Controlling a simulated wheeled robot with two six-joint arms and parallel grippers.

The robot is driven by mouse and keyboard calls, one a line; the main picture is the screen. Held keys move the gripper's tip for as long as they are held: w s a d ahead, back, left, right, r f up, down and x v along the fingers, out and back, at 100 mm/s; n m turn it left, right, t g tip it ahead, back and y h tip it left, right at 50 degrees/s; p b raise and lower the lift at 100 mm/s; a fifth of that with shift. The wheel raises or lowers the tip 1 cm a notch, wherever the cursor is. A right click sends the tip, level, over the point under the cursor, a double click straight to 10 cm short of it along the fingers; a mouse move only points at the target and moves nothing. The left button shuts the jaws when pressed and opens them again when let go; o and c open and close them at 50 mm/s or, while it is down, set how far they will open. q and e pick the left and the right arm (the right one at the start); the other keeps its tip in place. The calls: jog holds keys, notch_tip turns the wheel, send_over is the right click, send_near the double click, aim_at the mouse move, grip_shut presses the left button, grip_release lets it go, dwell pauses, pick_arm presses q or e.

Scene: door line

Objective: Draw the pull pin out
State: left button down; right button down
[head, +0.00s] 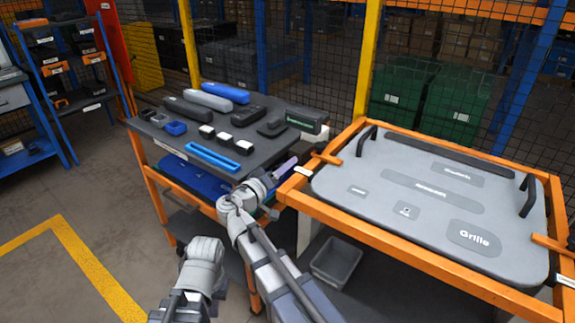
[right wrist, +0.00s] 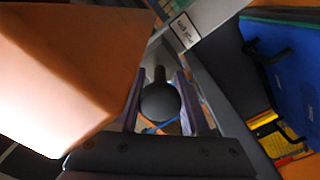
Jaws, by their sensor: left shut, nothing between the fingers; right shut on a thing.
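My right gripper (head: 286,167) reaches to the gap between the dark table and the orange-framed cart. In the right wrist view its two fingers (right wrist: 158,92) are shut on a dark round knob with a short stem, which I take as the pull pin (right wrist: 160,104). The stem points away from the gripper, and its far end is hard to make out. In the head view the pin is too small or hidden to tell. My left arm shows at the bottom, but its fingers are not visible.
The orange cart (head: 288,200) carries a grey panel (head: 345,185) marked Grille. The dark table (head: 262,150) holds several tools and a blue tray frame (head: 213,158). A grey bin (head: 337,262) sits below the cart. In the right wrist view a large orange beam (right wrist: 65,70) is close at left.

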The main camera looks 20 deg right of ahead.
jog(key=shift+v, duration=1.1)
jog(key=shift+c, duration=1.9)
grip_release()
jog(key=shift+s, duration=0.1)
